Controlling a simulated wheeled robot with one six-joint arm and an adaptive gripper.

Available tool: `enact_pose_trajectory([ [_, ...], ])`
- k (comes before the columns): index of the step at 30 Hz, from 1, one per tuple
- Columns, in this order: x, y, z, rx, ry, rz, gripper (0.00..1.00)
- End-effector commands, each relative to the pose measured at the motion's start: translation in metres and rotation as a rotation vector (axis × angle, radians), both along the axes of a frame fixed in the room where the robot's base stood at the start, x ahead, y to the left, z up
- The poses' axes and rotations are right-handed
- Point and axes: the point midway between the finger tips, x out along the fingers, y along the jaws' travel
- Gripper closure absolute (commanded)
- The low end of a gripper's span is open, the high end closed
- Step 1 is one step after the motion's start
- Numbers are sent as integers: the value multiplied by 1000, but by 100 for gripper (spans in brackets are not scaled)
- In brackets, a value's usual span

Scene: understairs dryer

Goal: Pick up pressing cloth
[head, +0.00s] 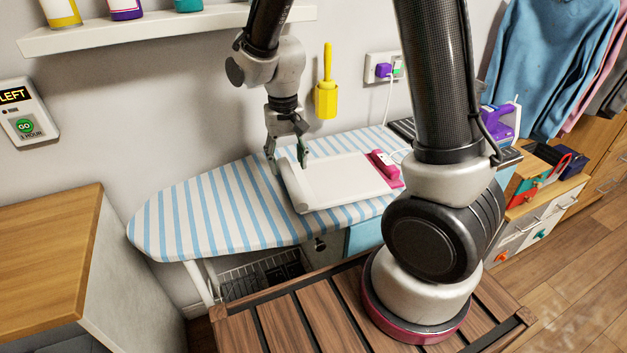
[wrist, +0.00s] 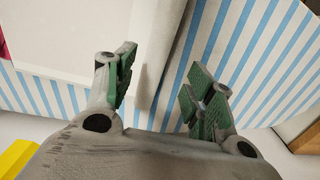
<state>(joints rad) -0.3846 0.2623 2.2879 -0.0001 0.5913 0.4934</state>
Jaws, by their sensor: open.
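A flat white piece (head: 338,183), which looks like the pressing cloth, lies on the blue-and-white striped ironing board (head: 190,222). It has a raised, roll-like left edge (head: 292,188). A pink piece (head: 383,165) is at its right end. My gripper (head: 286,156) is open and empty over the left edge of the white piece. In the wrist view, the white piece (wrist: 85,42) is at upper left. Its pale edge (wrist: 156,50) runs between the two green-padded fingers of my gripper (wrist: 158,83). I cannot tell whether the fingers touch it.
A yellow holder (head: 326,100) hangs on the wall behind the board. A purple iron (head: 500,121) and corded wall outlet (head: 384,68) are at right. A wall shelf (head: 160,33) is above. A wooden-topped cabinet (head: 45,240) stands at left. The board's left end is bare.

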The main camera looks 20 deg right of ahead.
Motion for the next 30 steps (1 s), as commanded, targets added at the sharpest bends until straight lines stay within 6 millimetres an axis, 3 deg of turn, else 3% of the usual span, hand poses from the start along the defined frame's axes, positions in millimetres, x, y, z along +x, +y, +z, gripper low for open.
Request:
enact_pose_trajectory([
  [12,4,-6,-57,-1,2,1,46],
  [20,4,-6,-61,0,0,1,46],
  [28,4,-6,-61,0,0,2,92],
  [30,4,-6,-61,0,0,2,96],
])
